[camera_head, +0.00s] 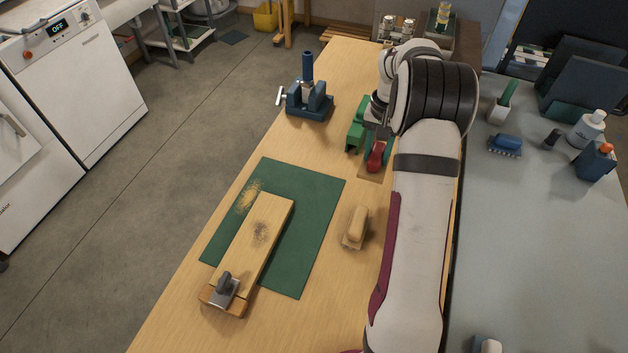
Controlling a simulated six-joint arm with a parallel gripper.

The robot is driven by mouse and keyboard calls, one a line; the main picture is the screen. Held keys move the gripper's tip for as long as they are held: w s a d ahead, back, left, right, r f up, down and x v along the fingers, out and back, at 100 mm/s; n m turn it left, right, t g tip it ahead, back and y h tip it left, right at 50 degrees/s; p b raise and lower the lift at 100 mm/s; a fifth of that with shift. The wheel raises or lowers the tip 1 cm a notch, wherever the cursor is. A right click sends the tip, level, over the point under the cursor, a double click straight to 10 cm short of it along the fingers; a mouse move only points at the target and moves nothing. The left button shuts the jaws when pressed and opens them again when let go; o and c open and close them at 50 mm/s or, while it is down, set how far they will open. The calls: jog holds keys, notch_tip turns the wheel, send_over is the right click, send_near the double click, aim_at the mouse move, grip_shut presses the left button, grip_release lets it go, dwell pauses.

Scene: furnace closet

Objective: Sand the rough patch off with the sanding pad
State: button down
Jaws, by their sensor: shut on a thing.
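A pale wooden board (240,262) lies on a green mat (312,235) on the workbench. A dark rough patch (261,232) marks the board's upper half. A grey and metal clamp (224,287) sits at the board's near end. My gripper (372,140) is right of and beyond the mat, shut on a red-handled block with a tan base (375,158), which looks like the sanding pad. The arm partly hides the grip, and I cannot tell whether the base touches the bench.
A wooden-handled brush (355,227) lies right of the mat. A blue vise (309,100) stands at the bench's far left edge. Sawdust (248,195) lies on the mat beside the board. A grey table (540,230) with bottles and a blue brush is at right.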

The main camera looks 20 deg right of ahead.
jog(key=w+a, duration=0.1)
jog(key=a, duration=2.8)
jog(key=shift+d+f, duration=0.2)
jog(key=shift+f, duration=3.7)
jog(key=shift+s+a, duration=2.65)
jog(key=shift+w+d, duration=2.6)
jog(key=shift+w+d+r, duration=0.1)
jog(key=shift+w, duration=0.05)
notch_tip(320, 180, up, 8)
